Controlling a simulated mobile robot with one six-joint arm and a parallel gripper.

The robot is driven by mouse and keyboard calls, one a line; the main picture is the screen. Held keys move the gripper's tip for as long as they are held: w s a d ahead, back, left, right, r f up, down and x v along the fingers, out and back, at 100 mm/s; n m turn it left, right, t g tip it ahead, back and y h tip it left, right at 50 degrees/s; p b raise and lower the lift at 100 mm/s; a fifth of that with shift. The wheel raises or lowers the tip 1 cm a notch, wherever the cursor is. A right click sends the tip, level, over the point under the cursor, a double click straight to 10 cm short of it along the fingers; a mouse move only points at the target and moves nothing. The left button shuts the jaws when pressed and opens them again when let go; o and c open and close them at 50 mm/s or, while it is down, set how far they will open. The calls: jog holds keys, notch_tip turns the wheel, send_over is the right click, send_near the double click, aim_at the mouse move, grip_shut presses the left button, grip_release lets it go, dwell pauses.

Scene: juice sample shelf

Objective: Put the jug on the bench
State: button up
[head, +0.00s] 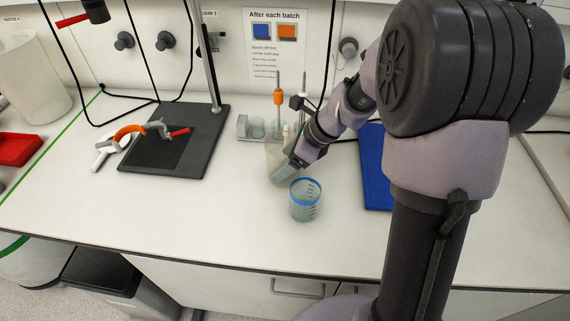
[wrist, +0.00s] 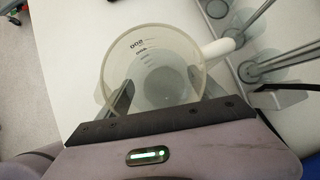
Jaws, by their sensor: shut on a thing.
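The jug (wrist: 150,40) is clear, with dark graduation marks and a pale handle (wrist: 218,47). In the wrist view it sits between the two fingers of my gripper (wrist: 160,90), which is shut on it. In the head view the jug (head: 274,150) is a translucent shape partly hidden by my gripper (head: 285,170). It is over the middle of the white bench (head: 235,225); I cannot tell whether its base touches the surface.
A blue-rimmed beaker (head: 304,203) stands just in front of my gripper. A stand with a dark base (head: 185,155) is to the left, a blue tray (head: 374,180) to the right. Rods and clear vessels are close behind the jug. The front left bench is clear.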

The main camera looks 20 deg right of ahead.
jog(key=o, duration=2)
jog(key=shift+r, duration=0.1)
jog(key=p+v, duration=0.5)
jog(key=v, duration=0.7)
jog(key=s+a+r+n+h, duration=0.1)
jog(key=s+a+r+n, duration=0.1)
jog(key=s+n, duration=0.4)
jog(key=s+a+r+n+t+h, duration=0.1)
jog(key=s+a+r+n, duration=0.2)
jog(key=s+n, duration=0.4)
jog(key=s+a+r+n+t+h, duration=0.1)
jog(key=s+a+r+n, duration=0.2)
jog(key=s+a+n, duration=0.2)
jog(key=shift+s+a+r+n, duration=0.1)
jog(key=shift+s+r+n, duration=0.05)
jog(key=shift+s+n, duration=0.9)
